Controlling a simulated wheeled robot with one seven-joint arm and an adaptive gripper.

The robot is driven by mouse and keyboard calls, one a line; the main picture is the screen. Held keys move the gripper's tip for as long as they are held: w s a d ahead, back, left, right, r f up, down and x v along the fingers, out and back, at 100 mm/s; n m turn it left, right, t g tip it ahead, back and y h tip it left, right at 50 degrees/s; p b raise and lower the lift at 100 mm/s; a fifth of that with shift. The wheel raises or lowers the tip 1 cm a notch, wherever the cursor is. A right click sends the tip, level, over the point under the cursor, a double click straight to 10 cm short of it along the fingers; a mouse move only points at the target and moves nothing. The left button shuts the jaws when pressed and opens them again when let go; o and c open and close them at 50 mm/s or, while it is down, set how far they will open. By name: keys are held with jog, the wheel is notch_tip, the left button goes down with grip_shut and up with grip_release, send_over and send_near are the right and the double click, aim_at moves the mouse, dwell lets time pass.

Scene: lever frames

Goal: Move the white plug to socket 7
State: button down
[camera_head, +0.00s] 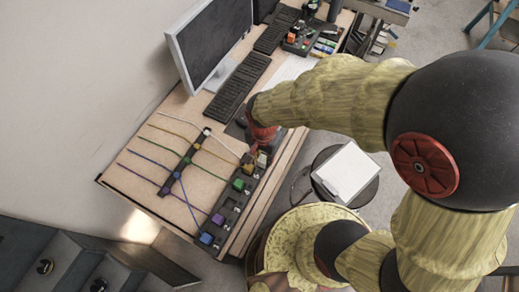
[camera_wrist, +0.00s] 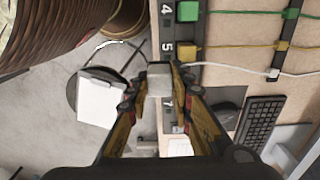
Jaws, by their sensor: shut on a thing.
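The white plug (camera_wrist: 159,80) sits between the two fingertips of my gripper (camera_wrist: 158,84) in the wrist view, and the gripper is shut on it. The plug overlaps the dark numbered socket strip (camera_wrist: 167,28), between the labels 5 and 7. Whether it is seated or held above the strip I cannot tell. Socket 7 (camera_wrist: 167,104) is marked just below the plug in the wrist view, partly hidden by the fingers. In the head view my gripper (camera_head: 262,146) is at the far end of the strip, with the white plug (camera_head: 262,160) beneath it.
Yellow (camera_wrist: 188,52) and green (camera_wrist: 187,11) plugs sit by labels 5 and 4. Purple (camera_head: 218,219) and blue (camera_head: 206,239) plugs are farther along. Colored cables cross the desk (camera_head: 160,208) to a cable holder (camera_head: 182,166). A keyboard (camera_wrist: 258,122) and monitor (camera_head: 212,38) stand nearby.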

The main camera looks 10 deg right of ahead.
jog(key=s+r, duration=0.3)
jog(key=s, duration=0.3)
jog(key=w+d+f+p, duration=0.1)
jog(key=w+d+f, duration=0.15)
jog(key=w, duration=0.75)
jog(key=w+d+f+p, duration=0.1)
jog(key=w+f+p, duration=0.15)
jog(key=w, duration=0.65)
jog(key=shift+w+d+f+b, duration=0.1)
jog(key=shift+f+b, duration=1.05)
jog(key=shift+f, duration=0.5)
jog(key=shift+w+d+f+b, duration=0.1)
jog(key=shift+f+b, duration=1)
jog(key=shift+f, duration=0.5)
jog(key=shift+f+b, duration=0.6)
jog(key=shift+f, duration=0.2)
jog(key=c, duration=1.5)
grip_release()
jog(key=shift+c, duration=0.2)
jog(key=shift+o, duration=0.3)
